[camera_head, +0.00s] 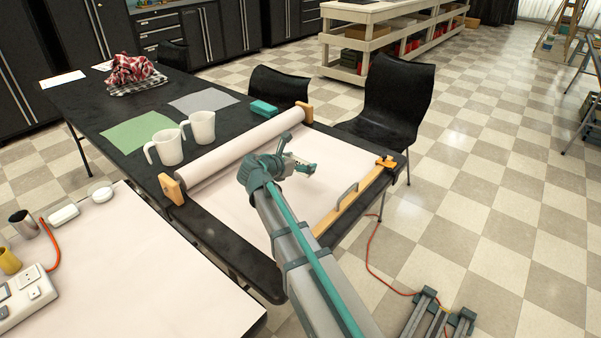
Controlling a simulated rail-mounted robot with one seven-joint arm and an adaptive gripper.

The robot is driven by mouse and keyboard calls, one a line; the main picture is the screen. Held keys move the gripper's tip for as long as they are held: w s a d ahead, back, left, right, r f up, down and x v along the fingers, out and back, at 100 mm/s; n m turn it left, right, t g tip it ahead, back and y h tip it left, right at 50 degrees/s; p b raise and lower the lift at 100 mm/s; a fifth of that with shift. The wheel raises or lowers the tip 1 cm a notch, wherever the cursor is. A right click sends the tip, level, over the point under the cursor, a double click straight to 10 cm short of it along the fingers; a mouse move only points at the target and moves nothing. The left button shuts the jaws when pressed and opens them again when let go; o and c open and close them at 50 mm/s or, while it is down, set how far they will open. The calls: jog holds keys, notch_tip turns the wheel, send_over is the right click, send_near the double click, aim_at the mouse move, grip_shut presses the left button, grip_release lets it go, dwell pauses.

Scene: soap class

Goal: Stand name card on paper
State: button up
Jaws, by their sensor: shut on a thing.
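The pale paper (231,213) is drawn from a long white roll (240,149) and lies flat across the near part of the black table. My gripper (308,168) is over the right half of this paper, near the roll. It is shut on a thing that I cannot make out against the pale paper. I cannot tell its height above the sheet. No standing name card can be made out on the paper. Two flat white pieces, one at the far left (63,79) and one beside it (103,66), lie at the table's back; I cannot tell whether either is a card.
Two white mugs (167,147) (202,127) stand just behind the roll. A wooden bar with a grey handle (347,196) borders the paper's right side. A teal box (263,108) and black chairs (393,105) are behind. The paper left of my arm is clear.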

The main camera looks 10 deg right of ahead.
aim_at(301, 180)
jog(key=shift+w+d+f, duration=0.15)
jog(key=shift+w+f, duration=0.45)
jog(key=shift+f, duration=0.1)
jog(key=shift+w+d+f, duration=0.1)
jog(key=shift+w+f, duration=0.05)
jog(key=shift+f, duration=0.8)
jog(key=shift+w+f, duration=0.1)
jog(key=shift+f, duration=0.8)
jog(key=o, duration=0.4)
jog(key=shift+f, duration=0.1)
jog(key=shift+c, duration=0.2)
jog(key=shift+s+a+r, duration=0.15)
jog(key=shift+a+r, duration=0.05)
jog(key=v, duration=1.1)
jog(key=shift+s+a+r, duration=0.15)
jog(key=shift+a, duration=0.05)
